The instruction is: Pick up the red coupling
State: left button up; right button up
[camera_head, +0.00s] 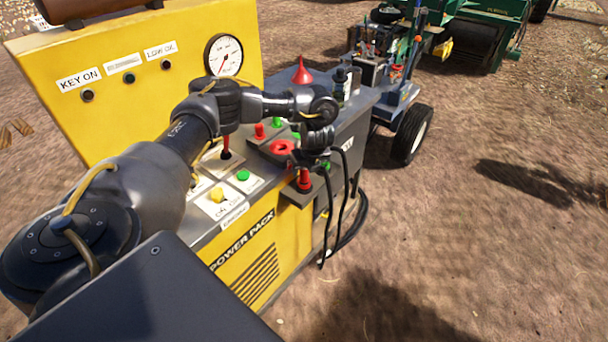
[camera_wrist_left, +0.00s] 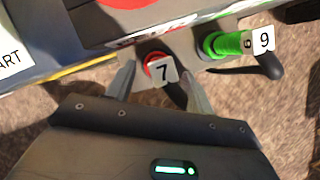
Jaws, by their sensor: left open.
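The red coupling (camera_head: 304,183) sits on the side of the yellow power pack (camera_head: 243,249). In the left wrist view the red coupling (camera_wrist_left: 151,60) is partly hidden by a white tag marked 7 (camera_wrist_left: 164,70), and a black hose leads off it. My left gripper (camera_head: 307,160) is just above the coupling in the head view. In the left wrist view its open fingers (camera_wrist_left: 160,88) stand on either side of the coupling and its tag. Whether they touch it I cannot tell. My right gripper is not in view.
A green coupling (camera_wrist_left: 228,45) with a tag marked 9 (camera_wrist_left: 263,40) sits close to the right. Black hoses (camera_head: 342,205) hang beside the power pack. A red button (camera_head: 281,147) and a gauge (camera_head: 223,55) are nearby. Bare ground (camera_head: 450,250) lies to the right.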

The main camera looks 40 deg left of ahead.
aim_at(304, 172)
pick_arm(q)
jog(key=x, duration=0.4)
jog(key=shift+w+a+f, duration=0.15)
jog(key=shift+c, duration=0.3)
grip_shut()
jog(key=shift+r, duration=0.6)
jog(key=v, duration=0.3)
jog(key=shift+r, duration=0.35)
jog(key=s+d+r+p, duration=0.3)
jog(key=s+d+r, duration=0.5)
jog(key=s+d, duration=0.1)
jog(key=shift+r, duration=0.25)
